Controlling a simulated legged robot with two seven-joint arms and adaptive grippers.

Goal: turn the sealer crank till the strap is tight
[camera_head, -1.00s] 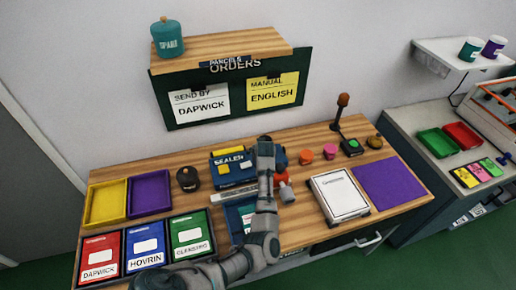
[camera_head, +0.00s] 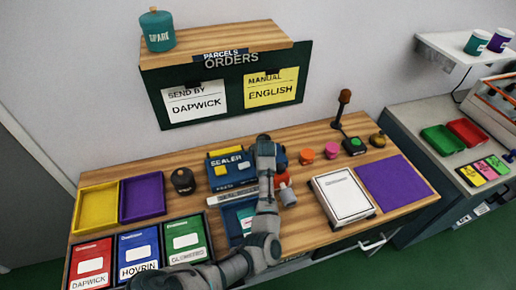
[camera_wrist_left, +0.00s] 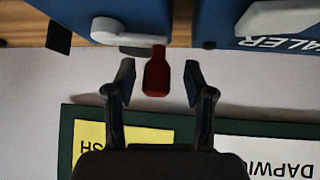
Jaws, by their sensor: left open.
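The blue sealer (camera_head: 230,165) stands on the wooden bench, its front lettered SEALER. In the left wrist view, the sealer's blue body (camera_wrist_left: 225,20) is upside down. A pale crank arm (camera_wrist_left: 120,33) with a dark red handle (camera_wrist_left: 156,72) shows there. My left gripper (camera_wrist_left: 158,80) is open, one finger on each side of the red handle, with gaps showing on both sides. In the head view, my left arm reaches over the sealer's right end and hides the crank. I cannot make out the strap or its tightness. My right gripper is not in view.
Right of my arm are a red-orange object (camera_head: 281,181), an orange knob (camera_head: 306,156) and a white boxed pad (camera_head: 342,196). Left are a dark round pot (camera_head: 183,181) and yellow (camera_head: 96,208) and purple (camera_head: 143,198) trays. The orders board (camera_head: 235,88) hangs behind.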

